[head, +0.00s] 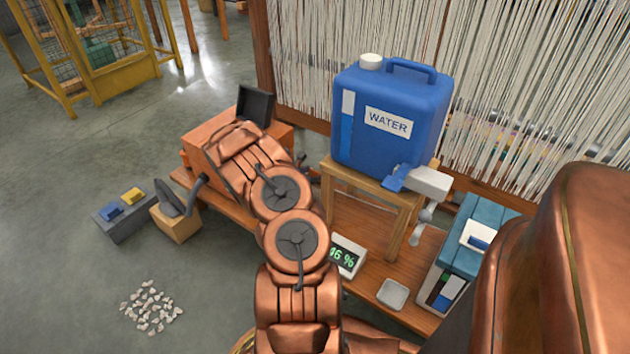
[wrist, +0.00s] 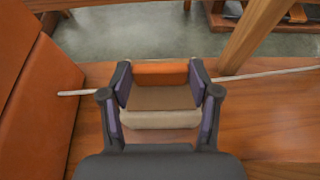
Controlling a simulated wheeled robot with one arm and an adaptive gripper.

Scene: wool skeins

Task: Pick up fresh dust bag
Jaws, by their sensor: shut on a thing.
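In the wrist view my gripper (wrist: 160,84) is shut on a tan, bag-like thing with an orange band along its far edge, which I take as the fresh dust bag (wrist: 160,98). It sits between the two dark fingers, over a brown wooden surface. I cannot tell whether it touches that surface. In the head view my copper arm hides the gripper and the bag.
The wooden bench (head: 365,275) bears an orange box (head: 207,165), a blue water jug (head: 390,115) on a wooden stand, a display (head: 347,256) and a small tray (head: 392,293). A pale rod (wrist: 270,74) runs behind the bag. White scraps (head: 151,307) lie on the floor.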

